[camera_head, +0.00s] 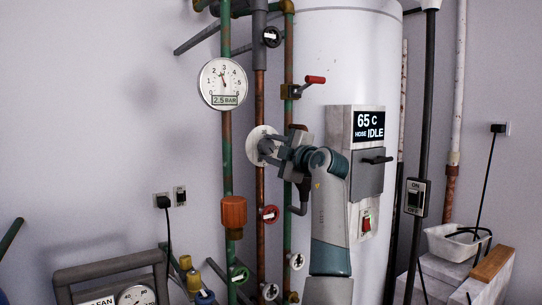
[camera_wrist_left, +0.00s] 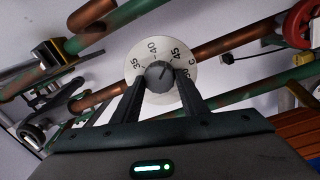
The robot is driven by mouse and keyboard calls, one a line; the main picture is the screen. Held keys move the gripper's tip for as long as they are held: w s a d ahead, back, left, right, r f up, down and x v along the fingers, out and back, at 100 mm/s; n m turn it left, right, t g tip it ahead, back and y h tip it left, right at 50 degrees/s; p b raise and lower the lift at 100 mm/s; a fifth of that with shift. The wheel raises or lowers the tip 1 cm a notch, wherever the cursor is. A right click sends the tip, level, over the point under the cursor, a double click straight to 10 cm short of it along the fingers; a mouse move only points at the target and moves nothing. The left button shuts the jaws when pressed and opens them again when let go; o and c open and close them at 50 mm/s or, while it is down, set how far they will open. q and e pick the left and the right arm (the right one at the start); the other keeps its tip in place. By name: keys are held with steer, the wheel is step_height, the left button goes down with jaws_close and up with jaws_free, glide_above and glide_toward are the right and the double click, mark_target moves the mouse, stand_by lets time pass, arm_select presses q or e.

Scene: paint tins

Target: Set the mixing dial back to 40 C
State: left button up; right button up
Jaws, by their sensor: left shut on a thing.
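The mixing dial is a white disc (camera_head: 254,150) on the copper pipe in the head view. In the left wrist view the disc (camera_wrist_left: 148,59) carries the marks 35, 40 and 45, with another mark partly behind a finger. Its grey knob (camera_wrist_left: 159,76) sits in the middle. A thin pointer line on the knob seems to aim between 40 and 45, though it is small. My left gripper (camera_head: 268,146) reaches the dial from the right, its two fingers (camera_wrist_left: 160,83) shut on the knob's sides. My right gripper is not in view.
A white tank (camera_head: 340,50) stands behind, with a panel reading 65 C, HOSE IDLE (camera_head: 369,126). A red-handled valve (camera_head: 314,80) and a pressure gauge (camera_head: 222,83) are above the dial. Vertical pipes run close on both sides.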

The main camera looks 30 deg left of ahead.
arm_select(q)
steer(key=n+b, duration=0.3)
steer(key=n, duration=0.2)
steer(key=shift+n, duration=0.4)
steer(key=shift+n+g, duration=0.3)
steer(key=shift+n, duration=1)
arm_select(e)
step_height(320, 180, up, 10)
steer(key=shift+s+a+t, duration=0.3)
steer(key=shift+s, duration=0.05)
arm_select(q)
steer(key=shift+b, duration=0.3)
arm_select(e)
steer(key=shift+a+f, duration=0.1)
arm_select(q)
steer(key=o, duration=1)
steer(key=shift+o, duration=0.2)
steer(key=shift+f, duration=0.1)
